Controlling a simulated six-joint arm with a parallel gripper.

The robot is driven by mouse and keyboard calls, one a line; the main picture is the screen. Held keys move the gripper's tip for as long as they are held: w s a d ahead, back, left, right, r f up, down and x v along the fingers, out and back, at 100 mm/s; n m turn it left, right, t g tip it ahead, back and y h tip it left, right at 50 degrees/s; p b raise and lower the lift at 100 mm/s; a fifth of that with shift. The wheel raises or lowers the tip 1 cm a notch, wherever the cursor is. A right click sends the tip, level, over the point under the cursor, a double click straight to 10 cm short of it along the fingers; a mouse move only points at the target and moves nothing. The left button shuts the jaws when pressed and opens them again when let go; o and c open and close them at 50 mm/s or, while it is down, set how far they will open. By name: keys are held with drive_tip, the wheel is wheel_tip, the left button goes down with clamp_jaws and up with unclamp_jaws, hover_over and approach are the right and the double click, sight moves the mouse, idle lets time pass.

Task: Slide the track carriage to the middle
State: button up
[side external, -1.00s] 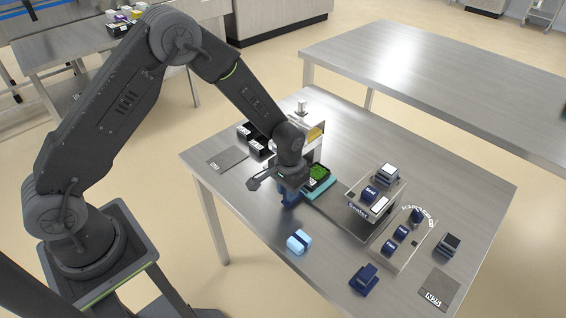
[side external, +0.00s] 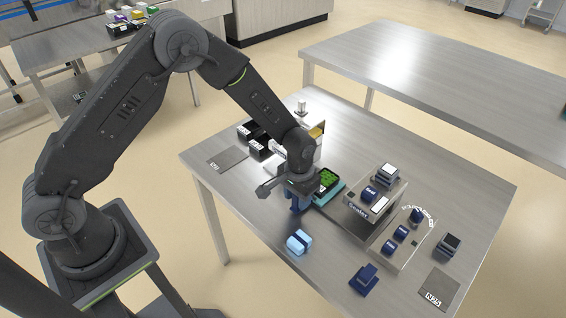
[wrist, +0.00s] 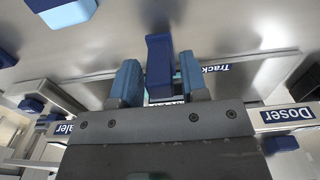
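The track carriage (side external: 335,192) is a teal platform on the track, carrying a black tray (side external: 327,181) of green food. It stands between the Doser end and the Sealer. Its dark blue upright handle (wrist: 159,62) faces the front of the table. My gripper (side external: 297,203) is low at the carriage's front side. My wrist hides part of the carriage in the side view.
The Sealer (side external: 372,207) stands at the right end of the track, with a button panel (side external: 408,245) beside it. The Doser (wrist: 289,116) label shows in the wrist view. A light blue block (side external: 299,242) and a dark blue stand (side external: 364,280) lie near the front edge.

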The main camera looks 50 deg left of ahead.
drive_tip(key=shift+o, duration=0.4)
drive_tip(key=shift+r, duration=3.45)
drive_tip(key=shift+s+a+r, duration=0.1)
drive_tip(key=shift+r, duration=0.3)
drive_tip(key=s+a+r+t, duration=0.15)
drive_tip(key=s+r, duration=0.25)
drive_tip(key=r, duration=0.4)
drive_tip(key=s+a+r+t, duration=0.1)
drive_tip(key=s+a+r, duration=0.25)
drive_tip(key=r, duration=0.55)
drive_tip(key=s+a+r+t, duration=0.1)
drive_tip(key=s+r, duration=0.2)
drive_tip(key=s, duration=0.4)
drive_tip(key=s+a+r+t, duration=0.2)
drive_tip(key=s, duration=0.6)
drive_tip(key=shift+s+r, duration=0.3)
drive_tip(key=shift+r, duration=0.1)
